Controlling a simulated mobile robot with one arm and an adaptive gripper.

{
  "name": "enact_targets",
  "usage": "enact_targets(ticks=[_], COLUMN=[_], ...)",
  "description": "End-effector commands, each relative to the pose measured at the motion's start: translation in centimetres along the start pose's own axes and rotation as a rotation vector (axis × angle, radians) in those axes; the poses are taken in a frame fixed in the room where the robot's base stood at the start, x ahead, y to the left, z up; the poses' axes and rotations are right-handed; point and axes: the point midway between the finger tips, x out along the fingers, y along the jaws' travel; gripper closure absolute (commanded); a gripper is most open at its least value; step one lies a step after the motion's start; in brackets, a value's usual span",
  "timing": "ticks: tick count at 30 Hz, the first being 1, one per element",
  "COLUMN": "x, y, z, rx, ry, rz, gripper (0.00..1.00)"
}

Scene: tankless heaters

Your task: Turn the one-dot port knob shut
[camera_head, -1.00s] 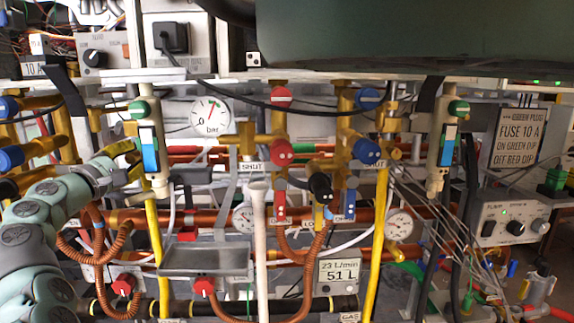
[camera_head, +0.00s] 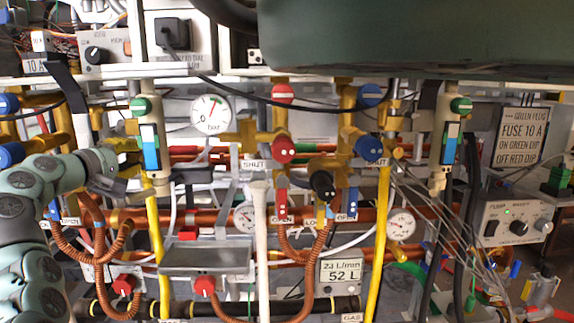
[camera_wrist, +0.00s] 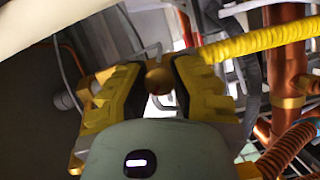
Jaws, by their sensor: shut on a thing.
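My gripper (camera_head: 128,164) is at the left in the head view, beside the green-capped white valve column (camera_head: 150,150). In the wrist view my gripper (camera_wrist: 157,85) has its dark, yellow-backed fingers closed on both sides of a small round brass-coloured knob (camera_wrist: 158,80). The fingers hide the sides of this knob. I cannot make out a one-dot mark on it, and its turn position cannot be told. In the head view the held knob is hidden by my gripper.
A yellow hose (camera_head: 158,245) runs down close to my gripper. Copper corrugated hoses (camera_head: 100,255) hang below. A pressure gauge (camera_head: 210,113), a red knob (camera_head: 283,150), a blue knob (camera_head: 369,147) and a black knob (camera_head: 322,185) lie to the right. A grey tray (camera_head: 207,258) sits lower.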

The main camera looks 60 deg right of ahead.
Motion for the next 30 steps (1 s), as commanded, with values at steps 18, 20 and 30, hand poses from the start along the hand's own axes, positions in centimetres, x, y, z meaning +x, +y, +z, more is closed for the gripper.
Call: enact_targets(ticks=[18,20,30], x=[0.25,0.25,0.26], y=[-0.17,-0.17,-0.17], z=[0.4,0.41,0.44], rx=[-0.006,-0.006,-0.007], ry=[-0.012,-0.012,-0.013], rz=[-0.003,-0.003,-0.003], gripper=[1.0,1.0,0.75])
